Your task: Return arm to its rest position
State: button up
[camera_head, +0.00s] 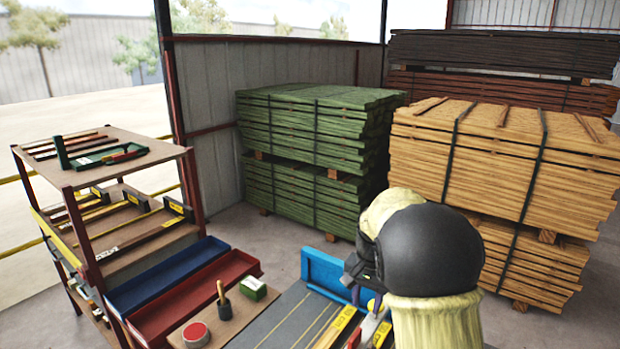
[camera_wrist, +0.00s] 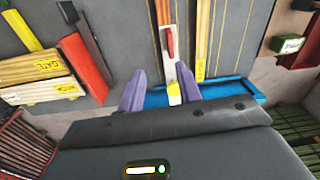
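My arm shows in the head view as a black rounded joint and beige links at the lower right, above the far end of a grey bench mat (camera_head: 268,338). In the wrist view my gripper (camera_wrist: 160,74) has two purple fingers, spread apart with a clear gap. A light strip-shaped tool (camera_wrist: 173,93) with a red part and a yellow end appears between and beyond the fingers. I see no finger closed on it. In the head view the arm hides most of the gripper and part of the bench.
A blue tray (camera_head: 323,270) stands at the bench's far end. A red tray (camera_head: 195,296), a green box (camera_head: 253,289) and a red round tin (camera_head: 196,334) are left. A shelf rack (camera_head: 105,170) stands further left. Green (camera_head: 315,130) and tan (camera_head: 500,155) timber stacks stand behind.

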jog(key=s+f+n+t, duration=0.1)
jog(key=s+f+n, duration=0.1)
jog(key=s, duration=0.8)
jog(key=s+d+f+n+t, duration=0.1)
jog(key=s+n, duration=0.3)
jog(key=s, duration=0.6)
jog(key=shift+s+f, duration=0.3)
jog(key=shift+f, duration=0.05)
